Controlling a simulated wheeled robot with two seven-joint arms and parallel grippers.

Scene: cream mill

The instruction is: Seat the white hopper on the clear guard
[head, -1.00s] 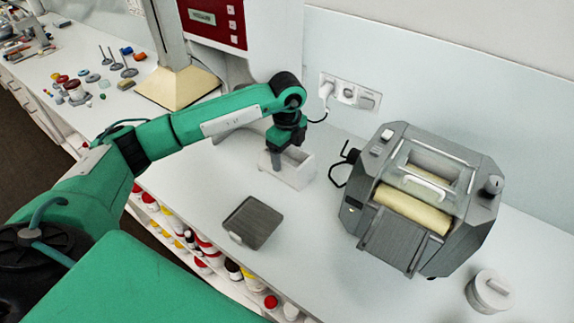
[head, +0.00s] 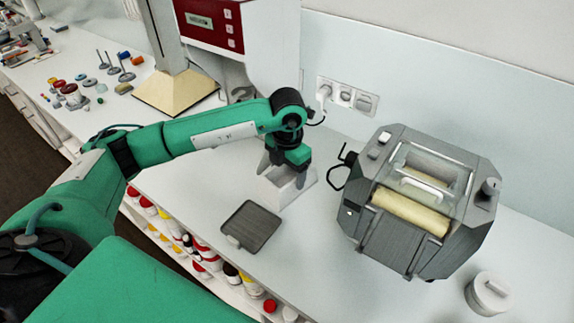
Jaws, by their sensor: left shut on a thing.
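The white hopper (head: 276,189) is a box-like piece on the counter, left of the mill. I cannot tell whether the hopper touches the counter. The clear guard (head: 426,187) lies on top of the grey mill, over the cream roller (head: 411,210), with a white handle across it. My right gripper does not show.
A dark grey tray-like plate (head: 251,227) lies in front of the hopper. A white lidded tub (head: 489,293) stands right of the mill (head: 374,240). A wall socket with a plug (head: 325,92) is behind. Counter space between hopper and mill is clear.

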